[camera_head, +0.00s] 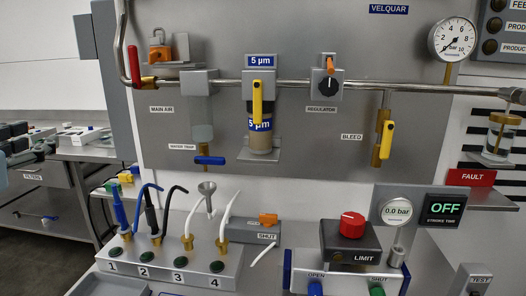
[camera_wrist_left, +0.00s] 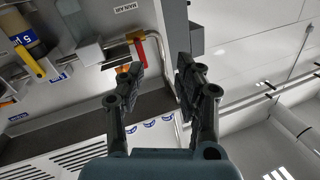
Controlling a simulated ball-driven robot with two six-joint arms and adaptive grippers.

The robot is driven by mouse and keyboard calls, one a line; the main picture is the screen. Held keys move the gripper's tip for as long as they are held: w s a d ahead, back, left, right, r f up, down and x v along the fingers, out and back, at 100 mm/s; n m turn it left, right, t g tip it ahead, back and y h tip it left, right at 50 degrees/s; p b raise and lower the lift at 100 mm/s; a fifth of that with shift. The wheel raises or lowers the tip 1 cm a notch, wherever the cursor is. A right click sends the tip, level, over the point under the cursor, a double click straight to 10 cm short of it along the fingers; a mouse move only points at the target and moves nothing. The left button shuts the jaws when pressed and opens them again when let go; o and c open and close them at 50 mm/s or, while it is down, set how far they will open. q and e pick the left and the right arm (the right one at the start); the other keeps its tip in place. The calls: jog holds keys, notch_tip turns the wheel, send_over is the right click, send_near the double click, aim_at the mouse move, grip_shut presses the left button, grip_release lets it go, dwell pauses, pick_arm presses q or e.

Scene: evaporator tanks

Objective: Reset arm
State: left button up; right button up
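My left gripper (camera_wrist_left: 159,75) shows in the left wrist view. Its two dark fingers stand apart with nothing between them. Behind them, the panel with the red-handled main air valve (camera_wrist_left: 136,38) appears turned over in the view. In the head view only a pale blue rounded piece shows at the left edge, perhaps part of my left arm; its fingers cannot be made out there. My right gripper shows in neither view. The red-handled valve also shows at the panel's upper left in the head view (camera_head: 134,66).
The grey wall panel (camera_head: 300,150) carries a pipe, a yellow-handled filter (camera_head: 260,125), a regulator (camera_head: 328,82), a bleed valve (camera_head: 384,138) and a gauge (camera_head: 453,39). Below stand a numbered tube block (camera_head: 170,262) and a limit box with a red knob (camera_head: 352,225). A side bench (camera_head: 90,150) stands left.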

pick_arm(q)
jog(key=s+d+f+n+g, duration=0.1)
jog(key=s+f+g, duration=0.3)
jog(key=f, duration=0.4)
jog(key=s+f+g, duration=0.4)
jog(key=s+f, duration=0.1)
jog(key=f, duration=0.3)
jog(key=s+d+f+m+g+h, duration=0.1)
jog(key=s+d+f+g+h, duration=0.2)
jog(key=s+d+f+g, duration=0.55)
jog(key=s+a+f+b, duration=0.2)
jog(key=s+f+b, duration=0.15)
jog(key=f, duration=1.45)
jog(key=s+a+f+b, duration=0.1)
jog(key=s+f+b, duration=0.25)
jog(key=f, duration=1.35)
jog(key=s+a+f+b, duration=0.1)
jog(key=s+f+b, duration=0.2)
jog(key=s+f, duration=1.4)
jog(key=shift+s+a+f, duration=0.15)
jog(key=shift+s+f, duration=0.15)
jog(key=shift+s, duration=0.1)
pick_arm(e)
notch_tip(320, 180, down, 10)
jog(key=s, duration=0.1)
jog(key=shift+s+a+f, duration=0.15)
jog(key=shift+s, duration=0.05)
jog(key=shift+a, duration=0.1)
